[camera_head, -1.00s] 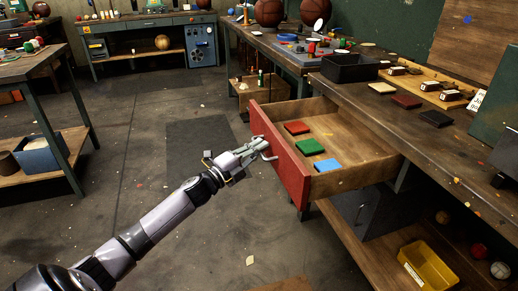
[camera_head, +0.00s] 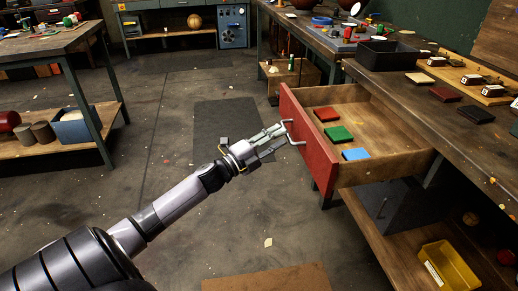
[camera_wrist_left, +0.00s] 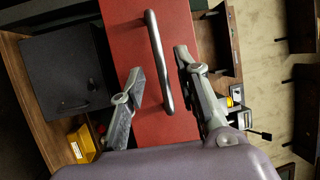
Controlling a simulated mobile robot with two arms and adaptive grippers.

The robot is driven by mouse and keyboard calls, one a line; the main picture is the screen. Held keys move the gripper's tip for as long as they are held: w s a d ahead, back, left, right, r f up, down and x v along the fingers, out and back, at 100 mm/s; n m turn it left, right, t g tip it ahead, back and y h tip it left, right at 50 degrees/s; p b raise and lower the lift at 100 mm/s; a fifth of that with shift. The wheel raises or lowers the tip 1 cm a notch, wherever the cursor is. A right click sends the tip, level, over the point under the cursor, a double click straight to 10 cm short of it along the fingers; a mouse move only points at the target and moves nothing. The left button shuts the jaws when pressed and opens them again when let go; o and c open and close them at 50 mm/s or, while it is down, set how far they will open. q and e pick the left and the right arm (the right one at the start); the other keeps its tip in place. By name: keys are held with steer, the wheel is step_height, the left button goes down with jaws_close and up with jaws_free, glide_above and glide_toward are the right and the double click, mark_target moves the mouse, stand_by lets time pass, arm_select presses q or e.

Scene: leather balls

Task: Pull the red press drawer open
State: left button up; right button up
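The red-fronted drawer (camera_head: 312,150) is pulled well out of the wooden workbench. Its inside shows, with a red (camera_head: 326,114), a green (camera_head: 338,134) and a blue (camera_head: 355,154) flat piece in it. A metal bar handle (camera_head: 294,134) is on the red front. My left gripper (camera_head: 279,138) is just in front of the handle. In the left wrist view the gripper's fingers (camera_wrist_left: 160,68) are spread, with the handle (camera_wrist_left: 156,50) showing between them and a gap on both sides. My right gripper is not in view.
The workbench top (camera_head: 440,120) holds a black tray (camera_head: 388,54) and small blocks. A yellow bin (camera_head: 447,270) is on the shelf below. Another table (camera_head: 50,45) stands at the left. The floor around my left arm is clear.

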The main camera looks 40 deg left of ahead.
arm_select(q)
steer(key=v, duration=0.8)
stand_by(0.4)
